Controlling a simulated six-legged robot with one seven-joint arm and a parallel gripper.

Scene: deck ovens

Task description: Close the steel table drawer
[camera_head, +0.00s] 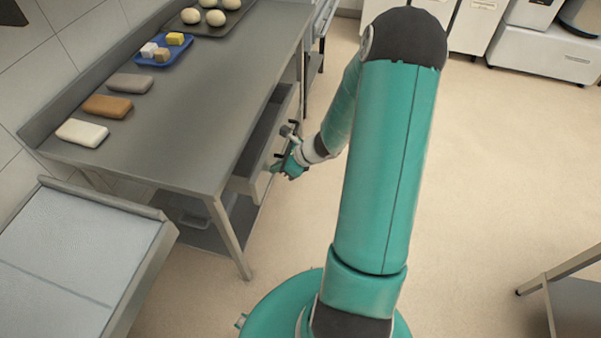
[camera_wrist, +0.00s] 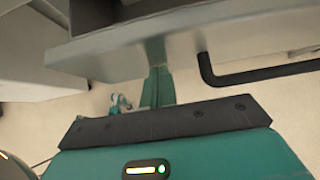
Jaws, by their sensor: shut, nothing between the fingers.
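The steel table (camera_head: 205,100) runs along the left of the head view. Its grey drawer (camera_head: 262,150) sticks out partly from under the tabletop on the right side, with a dark opening behind its front. My gripper (camera_head: 277,167) is shut and empty, close to the outer face of the drawer front. In the wrist view, my gripper's narrow fingers (camera_wrist: 157,88) point up toward the grey drawer front (camera_wrist: 180,33). A black bar handle (camera_wrist: 255,75) is to the right of the fingers, apart from them. Whether the fingertips touch the front cannot be told.
On the tabletop lie several loaf-like blocks (camera_head: 108,105), a blue tray (camera_head: 163,52) with small cubes, and a dark tray (camera_head: 215,22) with dough balls. A light-topped stand (camera_head: 70,260) is at the lower left.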

